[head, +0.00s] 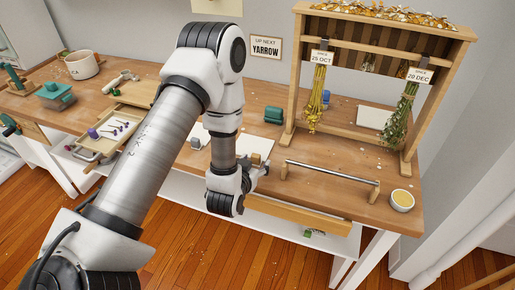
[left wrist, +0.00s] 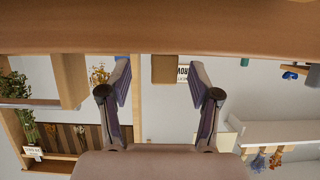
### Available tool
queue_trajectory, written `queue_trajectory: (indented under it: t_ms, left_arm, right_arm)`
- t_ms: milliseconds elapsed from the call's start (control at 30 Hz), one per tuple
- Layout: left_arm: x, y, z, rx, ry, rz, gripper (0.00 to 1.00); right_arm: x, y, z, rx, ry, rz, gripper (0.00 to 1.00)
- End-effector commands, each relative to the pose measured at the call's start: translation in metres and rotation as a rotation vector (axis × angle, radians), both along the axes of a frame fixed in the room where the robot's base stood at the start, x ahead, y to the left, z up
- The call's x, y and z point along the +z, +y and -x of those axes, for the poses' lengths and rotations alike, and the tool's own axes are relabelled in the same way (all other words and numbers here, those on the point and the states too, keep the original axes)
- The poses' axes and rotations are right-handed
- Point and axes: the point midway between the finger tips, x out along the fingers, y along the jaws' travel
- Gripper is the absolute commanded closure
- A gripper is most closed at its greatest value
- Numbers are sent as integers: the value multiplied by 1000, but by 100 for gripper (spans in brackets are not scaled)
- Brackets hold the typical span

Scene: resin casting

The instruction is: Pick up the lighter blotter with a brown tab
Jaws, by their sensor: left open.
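A pale flat sheet (head: 220,150) lies on the bench, partly hidden behind my left arm. A small tan-brown block (head: 256,158) stands at its right side; I cannot tell whether it is the blotter's brown tab. My left gripper (head: 260,170) is at the bench's front edge, close to this block. In the left wrist view, which looks upside down, a tan block (left wrist: 164,69) shows between the spread fingers of the left gripper (left wrist: 160,95). The fingers look empty, with no contact visible. My right gripper is not in view.
A wooden drying rack (head: 300,70) with hanging flowers stands at the back right. A metal bar on wooden posts (head: 332,172) and a small bowl (head: 402,200) are right of the gripper. A green block (head: 273,115) lies behind.

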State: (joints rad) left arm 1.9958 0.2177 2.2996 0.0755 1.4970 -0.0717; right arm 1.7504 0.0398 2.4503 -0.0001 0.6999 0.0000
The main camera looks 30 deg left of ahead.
Motion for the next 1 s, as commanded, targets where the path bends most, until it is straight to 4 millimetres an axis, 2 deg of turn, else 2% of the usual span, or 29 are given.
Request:
queue_trajectory:
  t_ms: [100, 267, 300, 467, 500, 833, 1000]
  left_arm:
    - [-4, 3, -11, 1, 0, 1, 38]
    - [-6, 3, -12, 0, 1, 1, 38]
    - [-6, 3, -12, 0, 1, 1, 41]
    - [-6, 3, -12, 0, 1, 1, 98]
    - [-6, 3, -12, 0, 1, 1, 100]
    - [-4, 3, -11, 1, 2, 1, 100]
    - [15, 3, -12, 2, -1, 2, 100]
  right_arm:
    - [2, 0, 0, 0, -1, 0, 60]
    - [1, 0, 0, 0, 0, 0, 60]
    - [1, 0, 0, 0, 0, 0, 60]
    - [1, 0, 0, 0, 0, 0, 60]
    - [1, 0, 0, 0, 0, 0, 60]
    - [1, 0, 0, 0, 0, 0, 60]
    - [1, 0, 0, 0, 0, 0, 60]
